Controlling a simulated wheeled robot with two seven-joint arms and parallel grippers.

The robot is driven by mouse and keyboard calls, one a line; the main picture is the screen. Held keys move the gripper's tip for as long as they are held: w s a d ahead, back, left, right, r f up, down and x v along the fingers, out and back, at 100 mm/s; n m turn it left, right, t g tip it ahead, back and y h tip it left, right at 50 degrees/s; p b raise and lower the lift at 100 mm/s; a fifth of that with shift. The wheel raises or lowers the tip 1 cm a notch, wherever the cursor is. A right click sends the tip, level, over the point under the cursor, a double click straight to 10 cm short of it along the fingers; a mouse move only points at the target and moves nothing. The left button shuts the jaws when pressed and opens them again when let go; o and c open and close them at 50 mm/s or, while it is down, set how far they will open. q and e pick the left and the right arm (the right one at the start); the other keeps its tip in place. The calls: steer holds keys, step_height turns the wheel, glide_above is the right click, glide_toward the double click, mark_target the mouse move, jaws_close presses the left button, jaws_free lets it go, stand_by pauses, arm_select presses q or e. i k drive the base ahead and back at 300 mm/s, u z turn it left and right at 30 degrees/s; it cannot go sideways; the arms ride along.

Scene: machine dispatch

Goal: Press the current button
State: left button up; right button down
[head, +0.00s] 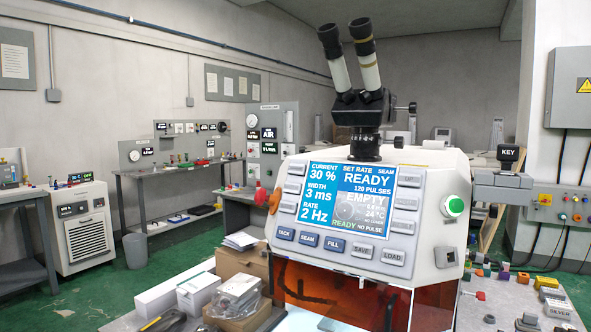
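The machine's white control panel (345,245) faces me, with a lit blue screen (350,200). The screen reads CURRENT 30 %, WIDTH 3 ms and RATE 2 Hz down its left side, with READY at the top. A grey button (297,168) sits at the screen's upper left, beside the CURRENT reading. Two more grey buttons are below it, a middle one (292,187) beside WIDTH and a lower one (287,206) beside RATE. Neither of my grippers is in view.
TACK, SEAM, FILL, SAVE and LOAD buttons line the panel's lower edge. A black and white eyepiece unit (358,100) rises above. A green round button (454,206) is at right, an orange knob (275,200) at left. Boxes (198,291) stand lower left.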

mark_target(294, 169)
steer(key=u, duration=2.05)
steer(key=i, duration=1.4)
steer(key=z, duration=3.2)
